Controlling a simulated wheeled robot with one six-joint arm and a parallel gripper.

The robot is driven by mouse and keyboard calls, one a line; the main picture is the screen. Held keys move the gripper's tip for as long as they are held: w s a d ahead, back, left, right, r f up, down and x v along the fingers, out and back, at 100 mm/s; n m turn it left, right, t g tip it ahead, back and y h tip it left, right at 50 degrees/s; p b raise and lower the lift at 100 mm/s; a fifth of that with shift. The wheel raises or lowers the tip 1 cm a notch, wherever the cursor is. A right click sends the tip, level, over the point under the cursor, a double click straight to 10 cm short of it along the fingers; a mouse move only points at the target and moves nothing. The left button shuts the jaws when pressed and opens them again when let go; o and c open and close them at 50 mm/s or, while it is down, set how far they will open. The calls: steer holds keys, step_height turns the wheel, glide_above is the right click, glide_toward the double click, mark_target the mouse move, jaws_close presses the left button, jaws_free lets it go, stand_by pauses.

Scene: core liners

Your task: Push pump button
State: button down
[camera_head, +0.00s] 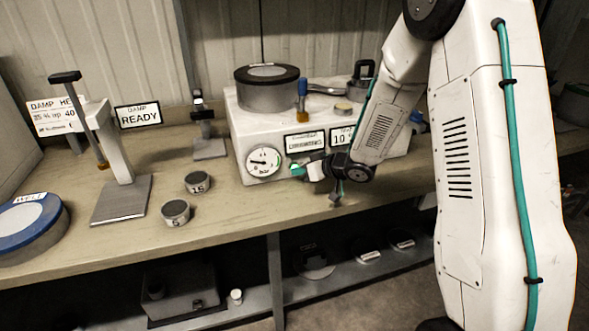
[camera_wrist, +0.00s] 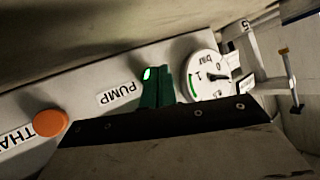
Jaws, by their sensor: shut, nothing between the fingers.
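The pump button is the small lit green spot (camera_wrist: 147,74) in the wrist view, beside the PUMP label (camera_wrist: 116,94) on the pale front of the machine. My gripper (camera_wrist: 159,78) has its teal fingers shut together with nothing between them. Their tips are right at the button and partly cover it; I cannot tell whether they touch it. In the head view my gripper (camera_head: 298,170) is at the front face of the white machine (camera_head: 240,128), just right of the gauge. The button cannot be made out clearly there.
The round gauge (camera_head: 263,162) is close beside my gripper. An orange button (camera_wrist: 50,123) lies on the other side of the PUMP label. A dark-lidded pot (camera_head: 267,94) stands on the machine. Small cylinders (camera_head: 175,212) and a stand (camera_head: 122,190) occupy the bench to the left.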

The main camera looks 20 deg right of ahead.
steer(key=shift+s, duration=3)
